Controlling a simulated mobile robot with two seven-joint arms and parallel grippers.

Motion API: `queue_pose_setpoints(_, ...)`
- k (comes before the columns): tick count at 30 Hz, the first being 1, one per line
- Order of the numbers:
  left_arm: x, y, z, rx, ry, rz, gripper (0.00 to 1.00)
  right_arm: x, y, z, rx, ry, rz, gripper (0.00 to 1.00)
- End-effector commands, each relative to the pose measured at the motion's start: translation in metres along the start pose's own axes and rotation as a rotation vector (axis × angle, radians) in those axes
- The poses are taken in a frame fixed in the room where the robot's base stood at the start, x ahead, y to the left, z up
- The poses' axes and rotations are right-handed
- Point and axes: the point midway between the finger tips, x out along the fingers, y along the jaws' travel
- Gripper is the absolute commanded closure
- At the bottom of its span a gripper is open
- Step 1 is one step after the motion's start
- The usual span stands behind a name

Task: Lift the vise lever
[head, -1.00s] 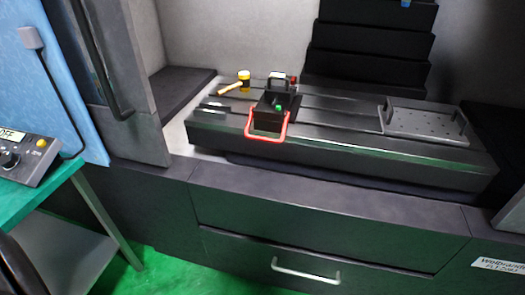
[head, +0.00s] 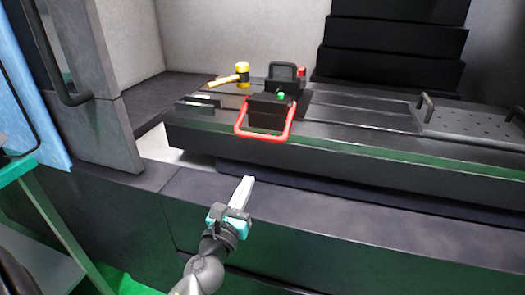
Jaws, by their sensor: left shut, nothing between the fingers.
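The vise (head: 268,108) is a dark block on the slotted machine table, with a small green spot on top. Its lever (head: 288,128) is a red U-shaped handle that hangs at the front of the vise, over the table's front edge. My left gripper (head: 248,183) is below and in front of the lever, apart from it. Its pale fingers are together and empty, pointing up toward the table. My right gripper is not in view.
A yellow mallet (head: 242,75) lies behind the vise to the left. A perforated plate with handles (head: 470,122) sits at the right. A grey door with a dark handle (head: 95,100) stands at the left.

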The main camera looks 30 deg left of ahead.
Motion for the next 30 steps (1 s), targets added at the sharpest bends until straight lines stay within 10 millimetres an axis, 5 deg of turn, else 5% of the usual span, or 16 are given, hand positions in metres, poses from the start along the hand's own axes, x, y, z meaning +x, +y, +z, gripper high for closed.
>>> queue_pose_setpoints(16,0.008,-0.001,0.004,0.021,-0.01,-0.002,1.0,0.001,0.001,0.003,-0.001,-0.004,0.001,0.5)
queue_pose_setpoints(30,0.078,-0.001,0.005,0.02,-0.01,-0.002,1.0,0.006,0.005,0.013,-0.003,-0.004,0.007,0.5)
